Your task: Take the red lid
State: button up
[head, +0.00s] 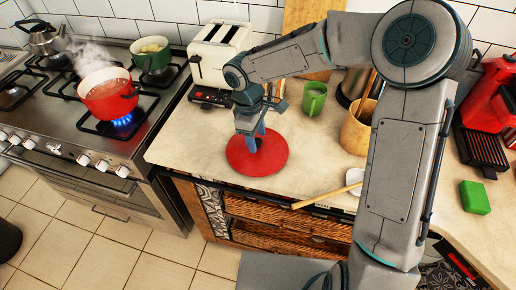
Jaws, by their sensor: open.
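The red lid (273,155) is a flat round disc lying on the beige counter (195,150), near its front edge. It has a dark knob (258,142) at its middle, partly hidden by my gripper. My gripper (255,142) points down over the middle of the lid, with its fingertips at the knob. It is open. I cannot tell whether the fingers touch the knob. A red pot (108,100) without a lid steams on a lit blue burner of the stove (90,150) at the left.
A green pot (152,62) and a kettle (40,38) stand on the stove. Behind the lid are a white toaster (218,55) and a green mug (314,98). A wooden utensil holder (357,130), wooden spoon (325,196), green block (474,197) and red machine (488,105) are to the right.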

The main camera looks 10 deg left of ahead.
aim_at(259, 141)
jog(key=shift+f, duration=0.3)
grip_shut()
jog(key=shift+r, duration=0.1)
jog(key=shift+r, duration=0.55)
notch_tip(259, 141, up, 3)
jog(key=shift+f, duration=0.1)
jog(key=s+d+r, duration=0.7)
jog(key=s, duration=0.1)
jog(key=shift+s+d+p, duration=0.35)
jog(key=shift+s+p, duration=0.05)
jog(key=shift+p, duration=0.05)
